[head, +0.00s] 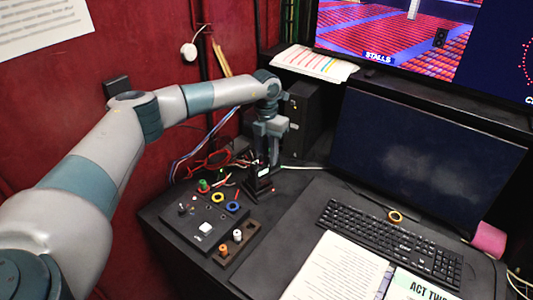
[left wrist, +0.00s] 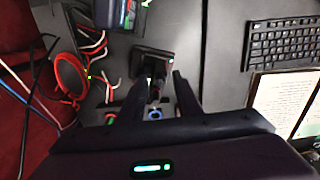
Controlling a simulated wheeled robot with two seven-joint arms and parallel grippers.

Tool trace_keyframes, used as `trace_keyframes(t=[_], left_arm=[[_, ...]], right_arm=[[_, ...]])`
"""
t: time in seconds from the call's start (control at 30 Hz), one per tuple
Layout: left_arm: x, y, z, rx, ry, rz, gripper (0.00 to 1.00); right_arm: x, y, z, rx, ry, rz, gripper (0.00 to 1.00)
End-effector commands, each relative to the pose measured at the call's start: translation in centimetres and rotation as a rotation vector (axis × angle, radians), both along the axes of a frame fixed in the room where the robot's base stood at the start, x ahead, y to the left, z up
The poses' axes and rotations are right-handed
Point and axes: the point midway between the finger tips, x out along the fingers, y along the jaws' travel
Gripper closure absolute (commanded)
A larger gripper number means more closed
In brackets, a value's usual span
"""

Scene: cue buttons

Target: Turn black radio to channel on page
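My left gripper (head: 264,160) points down over the back of the black control desk. In the left wrist view its two dark fingers (left wrist: 156,92) are spread apart. A small black upright device (head: 260,184), which looks like the black radio, stands just below it. In the left wrist view this device (left wrist: 154,64) shows between and beyond the fingertips; I cannot tell whether they touch it. Its channel marking is too small to read. An open printed script page (head: 335,272) lies at the front, with a sheet headed "ACT TWO" (head: 417,285); the small text is unreadable. My right gripper is out of view.
A button panel (head: 206,222) with coloured rings and a small block with knobs (head: 238,243) sit in front of the device. Red and white cables (head: 205,165) lie to its left. A keyboard (head: 385,238) and dark monitor (head: 415,155) stand right.

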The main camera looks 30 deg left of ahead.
Motion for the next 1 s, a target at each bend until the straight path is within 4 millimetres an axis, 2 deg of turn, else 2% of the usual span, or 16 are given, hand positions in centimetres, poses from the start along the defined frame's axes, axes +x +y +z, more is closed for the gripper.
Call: trace_keyframes(t=[0.03,0.13,0.57,1.0], left_arm=[[0.0,0.0,0.0,0.000,0.000,0.000,0.76],[0.0,0.0,0.0,0.000,0.000,0.000,1.00],[0.1,0.0,-0.1,0.000,-0.002,-0.036,1.00],[0.1,0.0,-0.4,0.001,-0.003,-0.297,1.00]], right_arm=[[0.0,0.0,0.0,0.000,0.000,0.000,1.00],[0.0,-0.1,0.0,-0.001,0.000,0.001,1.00],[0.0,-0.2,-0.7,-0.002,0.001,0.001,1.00],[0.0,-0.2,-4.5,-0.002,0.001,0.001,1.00]])
